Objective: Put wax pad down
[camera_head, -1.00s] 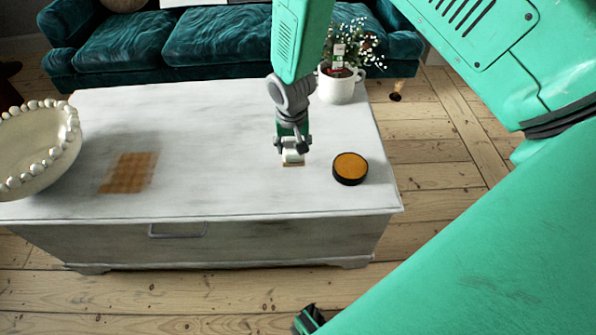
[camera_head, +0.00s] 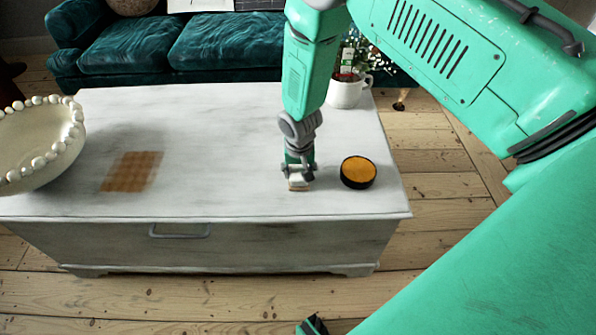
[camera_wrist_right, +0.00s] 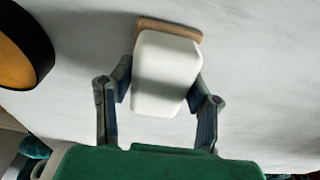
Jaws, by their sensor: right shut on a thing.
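The wax pad (camera_head: 298,187) is a small white block with a brown underside, low at the chest's top. My right gripper (camera_head: 299,176) points down from above and is shut on it. In the right wrist view the wax pad (camera_wrist_right: 166,72) sits between the two fingers of the right gripper (camera_wrist_right: 160,90), brown side away from the palm. I cannot tell whether the pad touches the chest top. The round black tin (camera_head: 358,172) with orange wax is just right of the pad; part of the tin (camera_wrist_right: 22,50) shows in the wrist view.
The whitish chest (camera_head: 220,190) has a brown checkered patch (camera_head: 132,171) on its left. A beaded cream bowl (camera_head: 40,150) stands at the left edge. A white mug with flowers (camera_head: 345,92) stands at the back right. The chest's middle is clear. A teal sofa (camera_head: 220,45) is behind.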

